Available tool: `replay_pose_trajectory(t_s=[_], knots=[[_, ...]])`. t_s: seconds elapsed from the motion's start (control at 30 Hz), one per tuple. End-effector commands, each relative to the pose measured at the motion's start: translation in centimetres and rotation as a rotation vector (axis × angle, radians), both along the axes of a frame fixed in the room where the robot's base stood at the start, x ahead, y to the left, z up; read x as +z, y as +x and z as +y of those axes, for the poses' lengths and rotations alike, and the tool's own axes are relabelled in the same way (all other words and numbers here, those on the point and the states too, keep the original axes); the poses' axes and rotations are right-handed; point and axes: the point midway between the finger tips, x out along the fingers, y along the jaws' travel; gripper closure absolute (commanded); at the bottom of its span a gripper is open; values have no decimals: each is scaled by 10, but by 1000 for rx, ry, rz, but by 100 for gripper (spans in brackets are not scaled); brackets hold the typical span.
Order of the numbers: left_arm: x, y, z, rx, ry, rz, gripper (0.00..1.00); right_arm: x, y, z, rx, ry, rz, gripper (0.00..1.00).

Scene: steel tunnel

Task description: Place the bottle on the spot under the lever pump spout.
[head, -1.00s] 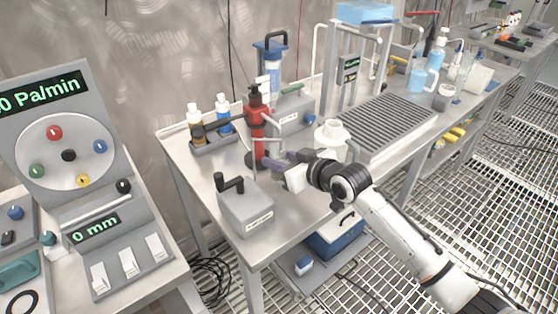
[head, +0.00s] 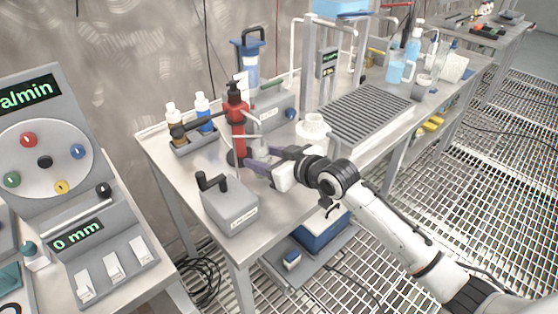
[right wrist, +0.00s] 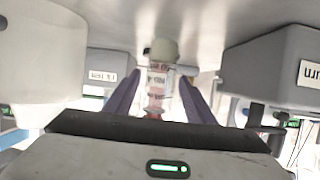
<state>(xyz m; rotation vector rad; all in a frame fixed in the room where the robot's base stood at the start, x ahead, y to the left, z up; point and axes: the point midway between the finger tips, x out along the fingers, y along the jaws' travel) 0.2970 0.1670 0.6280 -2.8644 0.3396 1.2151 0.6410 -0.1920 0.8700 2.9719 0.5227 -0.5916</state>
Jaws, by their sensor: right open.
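The lever pump (head: 235,125), a red column with a dark head and a thin bent spout, stands upright on the steel table. My right gripper (head: 255,160) is low beside its foot, with purple fingers spread apart. In the right wrist view, which shows the scene upside down, a small clear bottle with a printed label (right wrist: 158,82) stands between the open fingers (right wrist: 160,95), with no clear contact. A rounded grey-green base (right wrist: 163,50) shows at the table end of the bottle; whether the bottle rests on it I cannot tell. In the head view my fingers largely hide the bottle.
A grey box with a black crank (head: 230,205) stands just in front of my gripper. A rack with two bottles (head: 192,140) is left of the pump. A white round vessel (head: 313,128) and a ribbed grey plate (head: 368,115) are to the right.

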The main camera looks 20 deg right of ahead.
Motion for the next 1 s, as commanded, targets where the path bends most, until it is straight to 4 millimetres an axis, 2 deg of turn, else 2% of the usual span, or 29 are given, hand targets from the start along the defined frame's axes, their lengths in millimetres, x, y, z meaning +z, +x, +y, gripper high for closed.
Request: replay_pose_trajectory(t_s=[0.3,0.5,0.7,1.0], knots=[[4,-1,0,2,-2,1,69,25,-59,-21,1,-5,0,50],[3,-2,1,3,-2,2,69,37,-84,-31,0,-3,0,50],[3,-2,1,4,-1,3,69,41,-93,-33,0,-1,1,50],[3,-2,2,4,-1,4,69,41,-93,-33,0,-1,0,50]])
